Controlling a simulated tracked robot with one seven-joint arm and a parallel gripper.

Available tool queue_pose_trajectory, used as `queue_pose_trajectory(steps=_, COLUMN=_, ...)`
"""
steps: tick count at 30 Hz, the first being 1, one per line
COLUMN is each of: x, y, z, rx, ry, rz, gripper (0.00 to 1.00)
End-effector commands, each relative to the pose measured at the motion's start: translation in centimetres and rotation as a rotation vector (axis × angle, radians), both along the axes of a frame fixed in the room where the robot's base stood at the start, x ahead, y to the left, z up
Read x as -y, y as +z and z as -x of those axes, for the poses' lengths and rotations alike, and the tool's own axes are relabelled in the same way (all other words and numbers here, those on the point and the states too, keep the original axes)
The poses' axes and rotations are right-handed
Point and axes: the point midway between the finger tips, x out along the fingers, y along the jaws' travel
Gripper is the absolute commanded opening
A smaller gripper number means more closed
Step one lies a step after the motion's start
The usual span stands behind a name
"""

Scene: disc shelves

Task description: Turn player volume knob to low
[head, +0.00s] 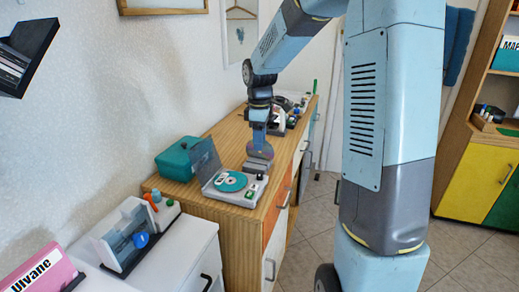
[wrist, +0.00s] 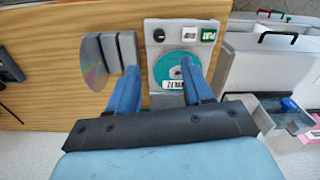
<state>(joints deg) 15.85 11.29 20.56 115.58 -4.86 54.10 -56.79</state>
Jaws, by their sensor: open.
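The player (head: 222,190) stands on the wooden cabinet top with its lid raised and a teal disc (head: 231,182) in it. In the wrist view the player (wrist: 152,60) shows a round black knob (wrist: 159,34), a white button (wrist: 190,33) and a green button (wrist: 208,34) along its far edge. Which way the knob is turned is too small to tell. My gripper (wrist: 158,68) is open and empty, its blue fingers apart. The right finger overlaps the disc in view; the left lies near a grey rack. The knob shows beyond the fingertips, apart from them.
The grey rack (wrist: 109,50) with a shiny disc (wrist: 93,72) stands close beside the player. A teal case (head: 176,158) sits behind the player by the wall. Several items stand farther along the cabinet. A white unit (head: 165,262) with an organiser is in front.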

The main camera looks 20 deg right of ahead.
Motion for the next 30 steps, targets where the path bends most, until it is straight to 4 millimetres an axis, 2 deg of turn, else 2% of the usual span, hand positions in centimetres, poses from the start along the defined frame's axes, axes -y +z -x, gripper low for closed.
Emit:
queue_pose_trajectory(steps=13, x=0.0, y=0.6, z=0.1, rx=0.0, ry=-0.001, rz=0.001, gripper=0.5)
queue_pose_trajectory(steps=17, x=0.0, y=1.4, z=0.8, rx=0.014, ry=-0.028, rz=0.009, gripper=0.5)
queue_pose_trajectory(steps=23, x=0.1, y=4.6, z=4.2, rx=0.08, ry=-0.165, rz=0.034, gripper=0.5)
queue_pose_trajectory(steps=30, x=0.4, y=8.7, z=10.0, rx=0.187, ry=-0.396, rz=0.034, gripper=0.5)
